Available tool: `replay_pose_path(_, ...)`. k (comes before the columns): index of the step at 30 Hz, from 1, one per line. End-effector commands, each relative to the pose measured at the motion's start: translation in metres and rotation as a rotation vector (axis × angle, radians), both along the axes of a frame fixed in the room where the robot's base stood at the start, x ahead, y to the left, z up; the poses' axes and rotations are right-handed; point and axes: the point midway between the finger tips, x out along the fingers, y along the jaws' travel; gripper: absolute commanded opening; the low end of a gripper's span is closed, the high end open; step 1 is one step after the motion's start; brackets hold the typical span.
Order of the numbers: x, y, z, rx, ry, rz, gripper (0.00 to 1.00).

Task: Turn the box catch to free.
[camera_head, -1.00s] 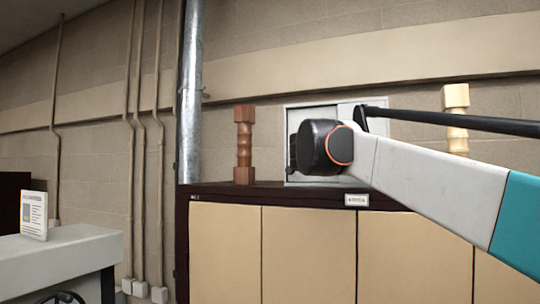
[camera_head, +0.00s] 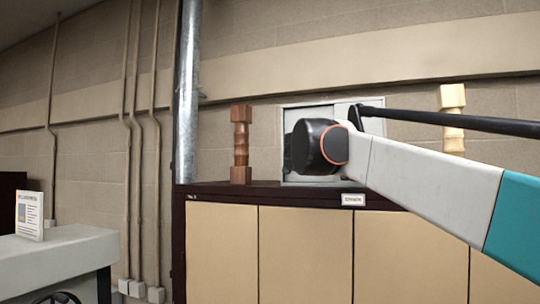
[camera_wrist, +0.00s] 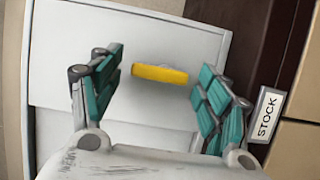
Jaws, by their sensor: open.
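The box (camera_head: 372,125) is a pale grey, flat-faced case against the wall on top of the cabinet, mostly hidden by my arm in the head view. In the wrist view its face (camera_wrist: 130,35) fills the middle. The catch (camera_wrist: 160,73) is a yellow bar on that face, lying nearly crosswise in the wrist view with its right end slightly lower. My gripper (camera_wrist: 158,82) is open, with one teal-padded finger on each side of the catch. Gaps show between the pads and both catch ends. In the head view my gripper is hidden behind my dark wrist joint.
A dark-topped cabinet (camera_head: 305,245) with tan doors stands below the box. A brown turned wooden post (camera_head: 241,145) stands left of the box, a pale one (camera_head: 453,120) right. The STOCK label (camera_wrist: 266,115) is on the cabinet's edge. A metal pipe (camera_head: 187,90) runs up the wall.

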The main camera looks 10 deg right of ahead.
Motion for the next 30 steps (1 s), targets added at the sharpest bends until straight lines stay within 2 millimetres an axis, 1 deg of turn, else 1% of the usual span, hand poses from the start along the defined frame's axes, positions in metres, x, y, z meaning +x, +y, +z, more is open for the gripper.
replay_pose_path(5, -0.019, 0.025, 0.000, 0.000, 0.000, 0.005, 0.70)
replay_pose_path(10, -0.038, 0.056, 0.000, 0.000, 0.000, 0.006, 0.70)
replay_pose_path(16, -0.056, 0.081, 0.000, 0.001, 0.001, 0.002, 0.70)
replay_pose_path(22, -0.065, 0.094, 0.000, 0.001, 0.000, 0.001, 0.70)
replay_pose_path(30, -0.066, 0.096, 0.000, 0.001, 0.001, 0.001, 0.70)
